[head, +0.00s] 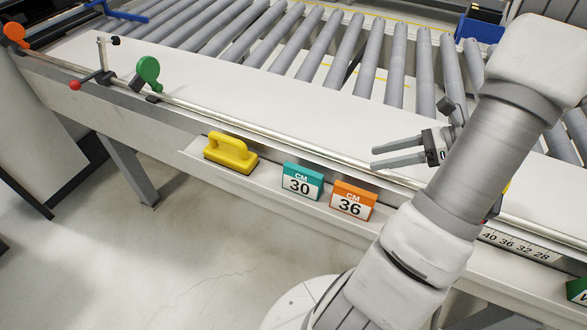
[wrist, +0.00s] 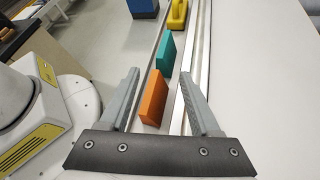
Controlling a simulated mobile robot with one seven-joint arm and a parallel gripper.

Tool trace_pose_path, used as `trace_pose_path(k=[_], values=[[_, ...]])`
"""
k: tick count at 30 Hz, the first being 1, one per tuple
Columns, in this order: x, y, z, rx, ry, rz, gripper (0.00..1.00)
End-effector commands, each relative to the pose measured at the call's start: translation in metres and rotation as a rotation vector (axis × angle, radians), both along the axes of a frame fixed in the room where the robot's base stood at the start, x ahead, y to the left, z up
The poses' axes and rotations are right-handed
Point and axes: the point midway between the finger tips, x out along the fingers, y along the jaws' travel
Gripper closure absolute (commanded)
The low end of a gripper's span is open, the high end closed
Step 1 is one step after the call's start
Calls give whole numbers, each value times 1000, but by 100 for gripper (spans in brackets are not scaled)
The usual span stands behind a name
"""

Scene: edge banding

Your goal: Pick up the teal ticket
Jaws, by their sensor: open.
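The teal ticket (head: 302,181), marked "CM 30", stands upright on the narrow ledge along the table's front. It also shows in the wrist view (wrist: 167,52), beyond the orange ticket and ahead of the fingertips. The orange ticket (head: 353,200), marked "CM 36", stands just to its right on the same ledge. In the wrist view the orange ticket (wrist: 154,97) lies between the lines of the two fingers. My gripper (head: 374,158) is open and empty, to the right of the teal ticket and above the table edge. It also shows in the wrist view (wrist: 160,80).
A yellow handled block (head: 230,153) sits on the ledge left of the teal ticket. A metal rail (head: 290,142) runs behind the ledge. A green knob (head: 148,70) and a red-tipped lever (head: 76,85) stand farther left. The white tabletop (head: 240,85) is mostly clear, with rollers (head: 340,50) behind.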

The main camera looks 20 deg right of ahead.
Motion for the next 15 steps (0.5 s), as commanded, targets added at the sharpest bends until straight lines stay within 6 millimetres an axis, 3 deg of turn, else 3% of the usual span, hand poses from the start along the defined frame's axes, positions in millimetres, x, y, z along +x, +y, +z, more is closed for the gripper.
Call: trace_pose_path(k=[5, 15], values=[[2, 1, -7, 32, 5, -42, 36], [41, 54, -40, 30, 5, -37, 36]])
